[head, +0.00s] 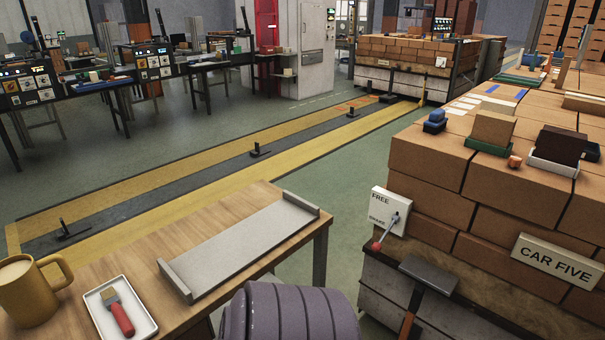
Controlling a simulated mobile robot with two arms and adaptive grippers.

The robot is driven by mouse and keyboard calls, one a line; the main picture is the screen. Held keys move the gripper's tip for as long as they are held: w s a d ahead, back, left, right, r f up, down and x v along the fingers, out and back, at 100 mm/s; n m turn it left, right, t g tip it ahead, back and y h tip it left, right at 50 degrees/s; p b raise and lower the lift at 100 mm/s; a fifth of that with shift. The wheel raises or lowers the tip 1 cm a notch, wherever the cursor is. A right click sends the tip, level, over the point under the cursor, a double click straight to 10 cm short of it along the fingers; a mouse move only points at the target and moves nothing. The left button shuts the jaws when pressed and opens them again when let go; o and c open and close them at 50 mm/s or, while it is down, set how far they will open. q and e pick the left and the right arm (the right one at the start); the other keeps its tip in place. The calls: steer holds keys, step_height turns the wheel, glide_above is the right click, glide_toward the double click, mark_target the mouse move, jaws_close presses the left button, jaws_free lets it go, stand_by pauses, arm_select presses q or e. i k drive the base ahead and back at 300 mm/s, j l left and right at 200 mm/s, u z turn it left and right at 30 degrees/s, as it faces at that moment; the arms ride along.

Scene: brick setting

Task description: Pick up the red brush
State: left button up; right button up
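The red brush (122,318) lies in a small white tray (91,304) near the front left of the wooden table (134,264). Its red handle points toward the front edge, and its tan bristle end points away to the back left. The whole brush shows, with nothing on top of it. Neither of my grippers shows in the head view.
A mustard mug (30,292) stands left of the tray. A long grey metal tray (240,247) lies to its right. At right, a brick-loaded car (430,162) has a red-knobbed brake lever (388,232). A rail lane (200,180) runs behind the table.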

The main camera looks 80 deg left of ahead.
mark_target(112, 301)
steer(key=u, duration=1.4)
steer(key=k+j+u, duration=0.1)
steer(key=u, duration=0.85)
steer(key=j+u, duration=0.1)
steer(key=u, duration=1.35)
steer(key=i+j, duration=0.05)
